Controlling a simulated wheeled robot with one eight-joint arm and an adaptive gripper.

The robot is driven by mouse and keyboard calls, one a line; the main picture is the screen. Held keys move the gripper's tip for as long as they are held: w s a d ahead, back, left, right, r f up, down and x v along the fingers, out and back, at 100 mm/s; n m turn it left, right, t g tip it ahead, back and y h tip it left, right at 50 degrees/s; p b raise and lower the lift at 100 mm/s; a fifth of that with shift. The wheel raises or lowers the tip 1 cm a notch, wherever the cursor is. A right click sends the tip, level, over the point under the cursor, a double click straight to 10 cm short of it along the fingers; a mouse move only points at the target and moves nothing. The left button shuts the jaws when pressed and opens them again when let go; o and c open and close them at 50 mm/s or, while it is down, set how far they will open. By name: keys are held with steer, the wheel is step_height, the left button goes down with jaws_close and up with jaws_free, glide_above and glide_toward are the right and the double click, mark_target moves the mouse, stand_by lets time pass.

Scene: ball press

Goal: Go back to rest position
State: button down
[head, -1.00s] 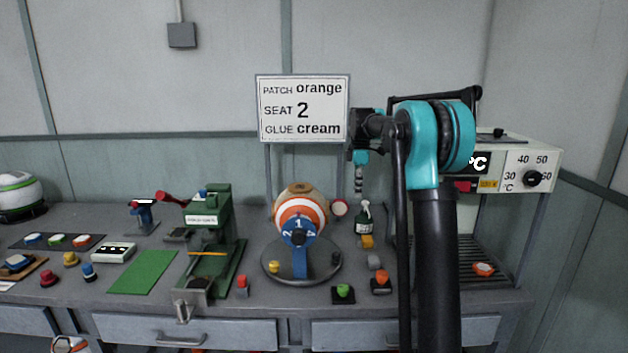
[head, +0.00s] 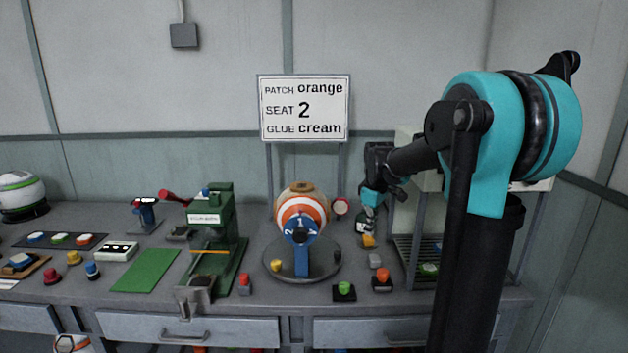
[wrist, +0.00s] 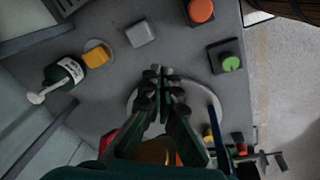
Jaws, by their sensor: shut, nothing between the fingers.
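My gripper (head: 374,196) hangs from my bent teal-and-black arm, to the right of the striped ball, above the back of the bench. In the wrist view its fingers (wrist: 163,78) are together with nothing between them. The orange-and-white striped ball (head: 302,207) sits in a blue-fronted stand with numbers on a round grey base (head: 270,262). A dark green bottle (head: 366,222) stands just below my gripper in the head view and is partly hidden. It also shows whole in the wrist view (wrist: 62,74).
A green press (head: 212,240) stands left of the ball. A green button (head: 344,289) and an orange-red button (head: 382,277) are at the front. A sign (head: 305,108) reads orange, 2, cream. A rack (head: 408,262) and heater box stand at right, largely behind my arm.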

steer(key=s+d+f+m+t, duration=0.1)
steer(key=s+f+m, duration=0.4)
steer(key=s, duration=0.8)
steer(key=s+f+m+t, duration=0.1)
steer(key=s+f+m, duration=0.4)
steer(key=s+f, duration=0.5)
steer(key=s, duration=0.3)
steer(key=shift+s+d+f+m, duration=0.15)
steer(key=shift+d+m, duration=0.15)
steer(key=shift+d, duration=0.05)
steer(key=shift+a, duration=0.15)
